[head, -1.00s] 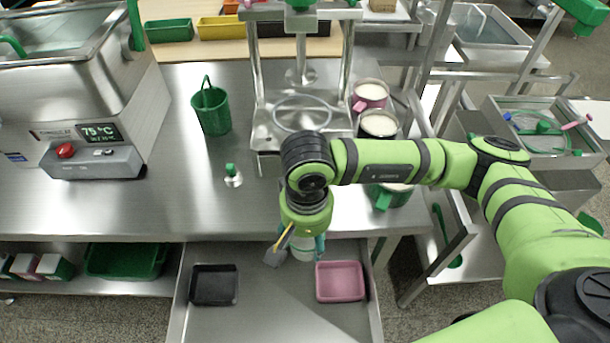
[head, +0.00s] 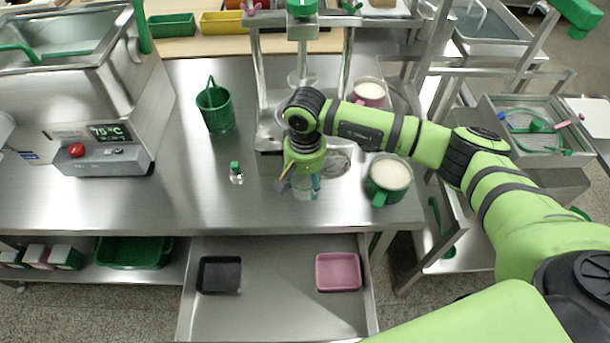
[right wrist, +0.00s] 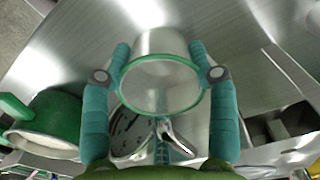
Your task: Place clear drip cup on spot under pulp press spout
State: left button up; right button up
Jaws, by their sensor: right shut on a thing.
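My right gripper (head: 303,190) is shut on the clear drip cup (right wrist: 158,85), above the front part of the steel counter. In the right wrist view the cup has a green rim and sits between the two teal fingers (right wrist: 160,75). In the head view the gripper mostly hides it. The pulp press (head: 258,75) stands just behind, partly hidden by my right arm. My left gripper is not in view.
A green mug (head: 388,178) stands close right of the gripper, a pink mug (head: 369,92) behind it. A small green-topped bottle (head: 236,173) and a green basket (head: 214,107) stand left. An open drawer (head: 270,300) below holds a black tray (head: 219,275) and a pink tray (head: 338,272).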

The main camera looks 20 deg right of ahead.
jog(key=shift+f, duration=0.1)
jog(key=shift+f+b, duration=0.1)
jog(key=shift+b, duration=0.25)
jog(key=o, duration=0.8)
jog(key=shift+c, duration=0.2)
jog(key=shift+r+p, duration=0.35)
notch_tip(320, 180, up, 10)
jog(key=b, duration=0.3)
jog(key=shift+r, duration=0.9)
